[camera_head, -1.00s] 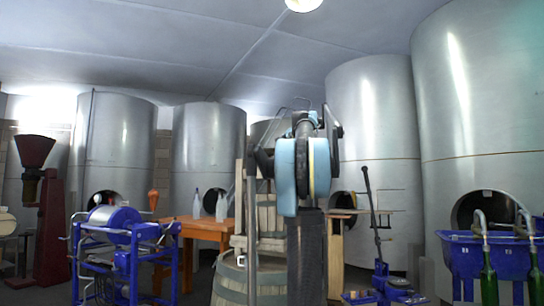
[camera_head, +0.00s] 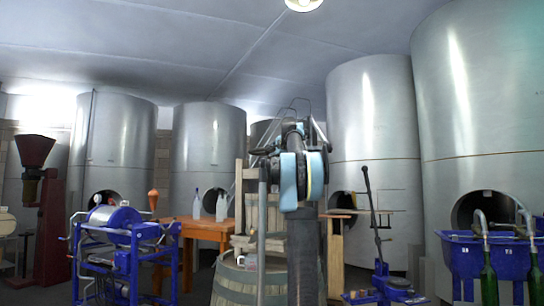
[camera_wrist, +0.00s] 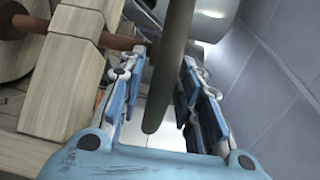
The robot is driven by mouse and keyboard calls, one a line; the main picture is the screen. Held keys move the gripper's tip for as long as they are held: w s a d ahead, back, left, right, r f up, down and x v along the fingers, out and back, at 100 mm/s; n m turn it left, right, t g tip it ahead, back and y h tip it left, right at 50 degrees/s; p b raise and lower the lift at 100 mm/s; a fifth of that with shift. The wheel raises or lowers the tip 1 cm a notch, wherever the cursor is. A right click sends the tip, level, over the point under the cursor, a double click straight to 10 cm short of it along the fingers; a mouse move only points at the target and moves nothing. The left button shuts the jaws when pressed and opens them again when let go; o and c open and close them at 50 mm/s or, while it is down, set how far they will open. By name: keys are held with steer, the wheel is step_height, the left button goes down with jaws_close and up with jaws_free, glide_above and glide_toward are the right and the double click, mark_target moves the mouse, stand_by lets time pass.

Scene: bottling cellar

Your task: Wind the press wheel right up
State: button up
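The press wheel shows in the wrist view as a dark, smooth, curved bar (camera_wrist: 178,35), seen nearly edge-on, running down between my fingers. A brown rod (camera_wrist: 115,41) passes through a wooden post (camera_wrist: 62,85) towards it from the left. My gripper (camera_wrist: 160,75) has its two blue-padded fingers apart, one on each side of the bar. Gaps show on both sides, and I see no clear contact. In the head view the wooden press (camera_head: 240,280) stands behind my arm, which hides the wheel and my fingers.
A blue machine (camera_head: 115,245) and an orange table (camera_head: 205,229) with bottles stand left of the press. A blue lever device (camera_head: 380,280) and a blue filler (camera_head: 490,255) with green bottles stand to the right. Large steel tanks (camera_head: 375,130) line the back.

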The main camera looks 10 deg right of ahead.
steer(key=shift+w+a, duration=0.15)
steer(key=shift+w, duration=1.3)
jaws_close()
steer(key=shift+f, duration=0.1)
